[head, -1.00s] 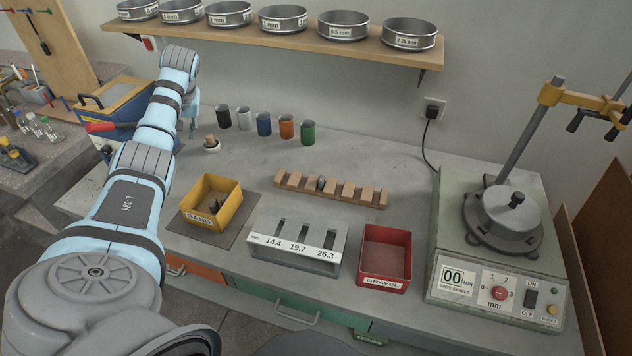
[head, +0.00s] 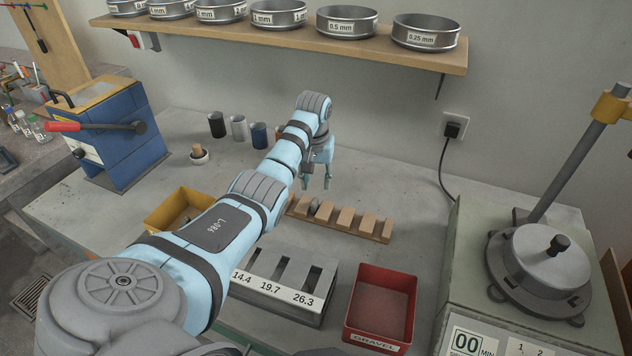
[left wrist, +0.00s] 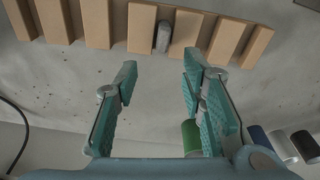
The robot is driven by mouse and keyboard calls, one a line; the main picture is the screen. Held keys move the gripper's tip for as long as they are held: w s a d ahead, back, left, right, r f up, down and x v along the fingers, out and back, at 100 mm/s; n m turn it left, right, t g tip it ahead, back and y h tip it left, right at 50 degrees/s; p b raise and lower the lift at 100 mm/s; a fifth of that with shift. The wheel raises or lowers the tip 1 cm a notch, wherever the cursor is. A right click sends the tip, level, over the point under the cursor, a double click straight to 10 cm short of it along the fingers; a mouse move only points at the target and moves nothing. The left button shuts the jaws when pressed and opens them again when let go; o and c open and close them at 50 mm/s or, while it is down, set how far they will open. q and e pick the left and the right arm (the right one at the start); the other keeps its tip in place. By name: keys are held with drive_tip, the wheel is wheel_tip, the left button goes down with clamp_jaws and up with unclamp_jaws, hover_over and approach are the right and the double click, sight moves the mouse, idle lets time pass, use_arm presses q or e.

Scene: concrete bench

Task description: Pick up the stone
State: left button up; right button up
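A small grey stone (head: 314,207) stands in a slot of the wooden rack (head: 345,217) on the bench. In the left wrist view the stone (left wrist: 163,37) sits between two wooden blocks of the rack (left wrist: 141,27). My left gripper (head: 317,182) hangs above the bench, just behind the rack near the stone. In the left wrist view the left gripper's fingers (left wrist: 157,78) are spread with nothing between them, and the stone shows beyond the fingertips. My right gripper is not in view.
A gauge block with slots (head: 318,268) and a red gravel box (head: 408,305) stand in front of the rack. A yellow box (head: 166,212) is partly hidden by my arm. Coloured cups (head: 238,127) stand behind. A sieve shaker (head: 480,250) is at the right.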

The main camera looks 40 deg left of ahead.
sight(315, 201)
use_arm(q)
drive_tip(key=f, duration=0.5)
drive_tip(key=f+b, duration=0.1)
drive_tip(key=f, duration=0.1)
drive_tip(key=shift+s+a+f, duration=0.1)
drive_tip(key=shift+s+f, duration=0.15)
drive_tip(key=shift+r, duration=0.1)
drive_tip(key=shift+c, duration=0.3)
clamp_jaws()
